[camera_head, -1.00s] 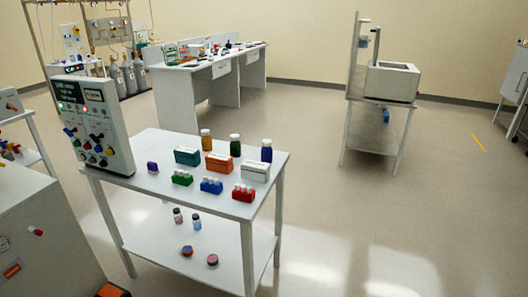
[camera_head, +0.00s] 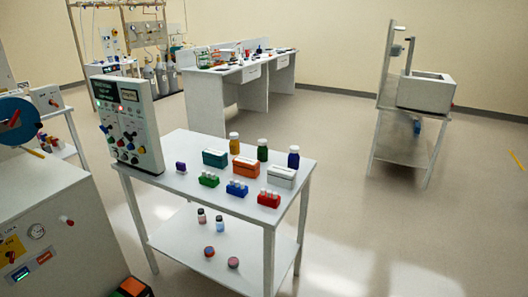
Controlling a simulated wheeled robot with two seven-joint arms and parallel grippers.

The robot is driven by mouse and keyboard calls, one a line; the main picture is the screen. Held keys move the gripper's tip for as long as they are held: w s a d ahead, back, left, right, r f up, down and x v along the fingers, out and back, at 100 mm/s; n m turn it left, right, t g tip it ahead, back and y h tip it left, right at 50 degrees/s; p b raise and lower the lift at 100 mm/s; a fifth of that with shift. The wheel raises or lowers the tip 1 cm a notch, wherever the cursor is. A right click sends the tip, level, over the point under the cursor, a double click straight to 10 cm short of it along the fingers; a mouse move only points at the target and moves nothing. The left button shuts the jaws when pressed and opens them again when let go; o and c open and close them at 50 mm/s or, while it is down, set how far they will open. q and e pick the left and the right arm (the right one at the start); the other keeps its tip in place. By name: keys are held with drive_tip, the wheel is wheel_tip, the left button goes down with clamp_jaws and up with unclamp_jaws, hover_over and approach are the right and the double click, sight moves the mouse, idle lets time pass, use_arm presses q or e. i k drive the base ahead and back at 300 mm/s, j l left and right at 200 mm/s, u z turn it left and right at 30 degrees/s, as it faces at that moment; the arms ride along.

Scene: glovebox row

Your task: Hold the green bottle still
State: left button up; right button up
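The green bottle (camera_head: 262,151) stands upright on the top of the white cart (camera_head: 183,143), toward its far edge. Neither of my grippers shows in the view, and nothing touches the green bottle.
A control panel box (camera_head: 124,124) stands at the cart's left end. Teal (camera_head: 215,158) and white (camera_head: 281,176) boxes and several small vial racks fill the cart's middle. A grey cabinet (camera_head: 60,200) is at the near left. Open floor lies right of the cart.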

sight(262, 151)
drive_tip(key=i+l+z, duration=0.1)
drive_tip(key=z, duration=0.8)
drive_tip(key=i, duration=5)
drive_tip(key=i+l+u, duration=0.1)
drive_tip(key=i+u, duration=0.15)
drive_tip(key=i, duration=0.15)
drive_tip(key=i+l+u, duration=0.25)
drive_tip(key=i, duration=0.2)
drive_tip(key=i+l+u, duration=0.2)
drive_tip(key=i, duration=0.2)
drive_tip(key=u, duration=2.1)
